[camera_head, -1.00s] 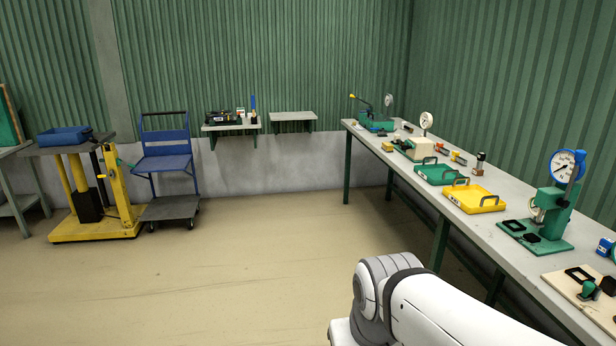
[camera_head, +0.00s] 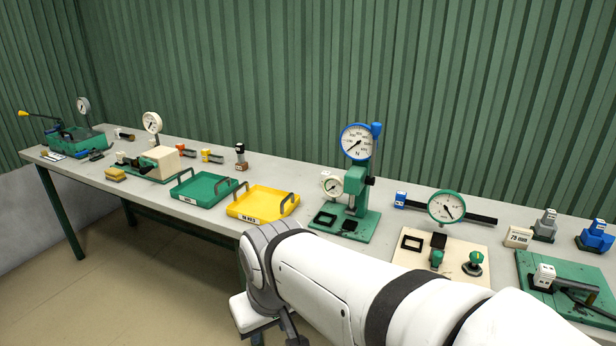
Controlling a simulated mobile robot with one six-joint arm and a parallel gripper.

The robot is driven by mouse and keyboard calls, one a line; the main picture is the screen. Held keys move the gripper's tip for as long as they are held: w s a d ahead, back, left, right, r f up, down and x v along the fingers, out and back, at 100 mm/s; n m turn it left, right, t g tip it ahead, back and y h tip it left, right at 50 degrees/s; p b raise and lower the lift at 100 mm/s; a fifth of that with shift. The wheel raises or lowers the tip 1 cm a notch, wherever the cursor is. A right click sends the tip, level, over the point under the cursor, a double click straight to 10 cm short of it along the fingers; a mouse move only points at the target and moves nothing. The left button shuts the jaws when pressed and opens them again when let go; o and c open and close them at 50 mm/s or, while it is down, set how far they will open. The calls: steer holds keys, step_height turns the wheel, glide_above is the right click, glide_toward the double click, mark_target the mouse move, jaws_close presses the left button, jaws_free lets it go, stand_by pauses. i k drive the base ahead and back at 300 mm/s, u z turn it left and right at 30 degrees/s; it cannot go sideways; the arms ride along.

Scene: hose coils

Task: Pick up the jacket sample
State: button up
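I cannot tell which item is the jacket sample; no readable label names it. Small dark flat pieces lie at the green gauge stand (camera_head: 357,205): a square frame (camera_head: 324,219) and a solid square (camera_head: 348,226). Another dark square frame (camera_head: 411,242) lies on the cream board (camera_head: 455,262), with a dark block (camera_head: 438,241) beside it. My white arm crosses the lower middle, in front of the bench. My gripper's fingers are not clearly in view; the arm's end runs down to the bottom edge of the picture.
The long grey bench (camera_head: 222,217) carries a green tray (camera_head: 205,189), a yellow tray (camera_head: 262,203), a cream machine (camera_head: 160,163), a green press (camera_head: 75,139) and a green board (camera_head: 590,312) at right. A ribbed green wall stands behind. Floor is clear at lower left.

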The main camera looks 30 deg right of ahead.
mark_target(400, 201)
steer(key=z, duration=0.9)
steer(key=i, duration=1.3)
steer(key=z, duration=0.75)
steer(key=k, duration=0.7)
steer(key=z, duration=0.25)
steer(key=i, duration=0.7)
steer(key=u, duration=0.05)
